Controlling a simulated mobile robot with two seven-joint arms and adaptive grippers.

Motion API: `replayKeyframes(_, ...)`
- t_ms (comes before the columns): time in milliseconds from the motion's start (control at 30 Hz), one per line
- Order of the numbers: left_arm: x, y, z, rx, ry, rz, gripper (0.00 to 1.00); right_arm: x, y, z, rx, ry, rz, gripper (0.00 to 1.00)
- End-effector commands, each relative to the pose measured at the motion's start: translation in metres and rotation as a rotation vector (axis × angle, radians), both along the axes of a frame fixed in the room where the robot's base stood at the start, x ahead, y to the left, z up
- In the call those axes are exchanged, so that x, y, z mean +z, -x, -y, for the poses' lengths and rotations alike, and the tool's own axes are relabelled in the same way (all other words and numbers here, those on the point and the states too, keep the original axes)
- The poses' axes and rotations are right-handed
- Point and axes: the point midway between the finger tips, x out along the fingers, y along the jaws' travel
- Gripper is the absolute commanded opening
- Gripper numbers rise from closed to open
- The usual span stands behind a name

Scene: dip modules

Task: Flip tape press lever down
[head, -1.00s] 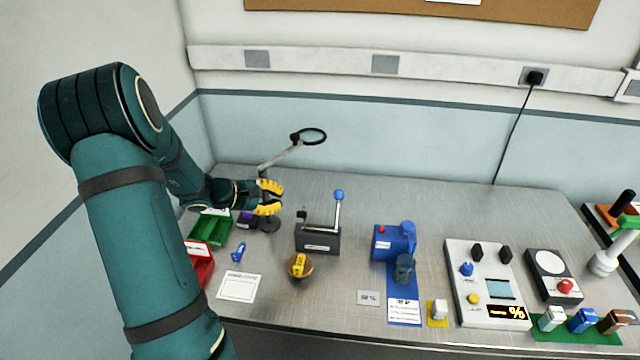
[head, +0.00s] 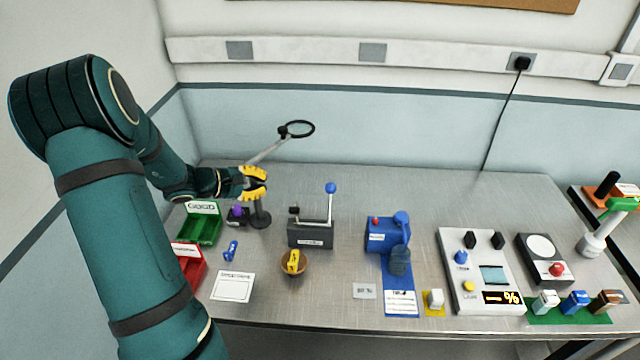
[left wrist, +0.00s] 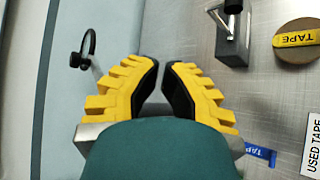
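The tape press is a dark grey box (head: 310,235) with an upright metal lever tipped by a blue ball (head: 330,188), in the head view. In the left wrist view the press (left wrist: 233,45) is at the upper right, with part of its lever cut off by the frame's top. My left gripper (head: 266,183), with yellow fingers, is in the air left of the lever and apart from it. In the left wrist view its fingertips (left wrist: 162,65) nearly meet, with nothing between them. My right gripper is not in view.
A magnifier lamp (head: 298,129) stands close behind my left gripper. A green bin (head: 196,231) and a red bin (head: 190,268) are at left. A bowl (head: 294,268) with yellow tape sits before the press. A blue machine (head: 385,236) stands to its right.

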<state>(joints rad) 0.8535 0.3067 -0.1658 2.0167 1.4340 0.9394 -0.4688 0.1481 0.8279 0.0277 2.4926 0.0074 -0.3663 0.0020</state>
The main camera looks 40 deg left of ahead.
Motion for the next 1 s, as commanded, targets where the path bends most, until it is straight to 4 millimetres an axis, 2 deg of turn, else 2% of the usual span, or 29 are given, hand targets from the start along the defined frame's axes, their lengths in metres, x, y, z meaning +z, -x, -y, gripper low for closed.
replayKeyframes(700,-0.064,-0.118,0.041,-0.005,0.003,-0.001,0.00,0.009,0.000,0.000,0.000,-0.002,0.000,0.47)
replayKeyframes(1000,-0.086,-0.161,0.056,-0.004,0.002,-0.001,0.00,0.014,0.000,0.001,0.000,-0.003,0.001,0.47)
